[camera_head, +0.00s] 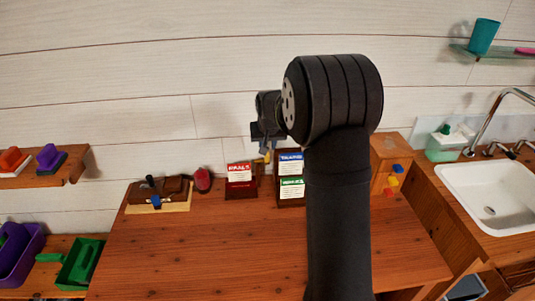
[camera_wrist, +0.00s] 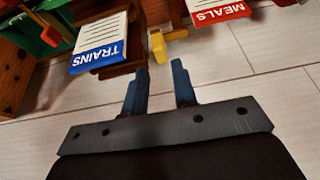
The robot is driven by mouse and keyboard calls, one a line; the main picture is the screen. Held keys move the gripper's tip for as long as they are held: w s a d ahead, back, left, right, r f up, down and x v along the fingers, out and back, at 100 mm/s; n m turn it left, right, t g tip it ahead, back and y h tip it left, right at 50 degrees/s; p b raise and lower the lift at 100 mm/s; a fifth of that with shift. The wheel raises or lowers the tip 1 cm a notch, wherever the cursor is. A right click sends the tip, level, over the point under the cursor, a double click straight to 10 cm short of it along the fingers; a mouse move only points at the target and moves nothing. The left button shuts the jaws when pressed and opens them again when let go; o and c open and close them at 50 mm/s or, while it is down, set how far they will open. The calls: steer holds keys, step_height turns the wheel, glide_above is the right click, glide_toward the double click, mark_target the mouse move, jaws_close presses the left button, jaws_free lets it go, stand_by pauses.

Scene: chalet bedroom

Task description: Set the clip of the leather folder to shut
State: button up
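A brown leather item that looks like the leather folder (camera_head: 175,186) lies on a pale board at the back left of the wooden table. A dark upright piece and a small blue part (camera_head: 156,201) show at its front; which one is the clip, and whether it is open, is too small to tell. My gripper (camera_wrist: 160,68) is open, with its two blue-grey fingers apart and nothing between them. The folder is not in the wrist view.
Card holders stand at the back: a red-headed MEALS card (camera_head: 240,174) and a blue-headed TRAINS card (camera_head: 291,161). A yellow piece (camera_wrist: 168,46) shows beyond the fingertips. A dark red object (camera_head: 203,180) stands beside the folder. The table's front (camera_head: 200,255) is clear.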

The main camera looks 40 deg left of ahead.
steer(key=x, duration=0.6)
steer(key=shift+w+a+f, duration=0.1)
steer(key=shift+f, duration=0.1)
jaws_close()
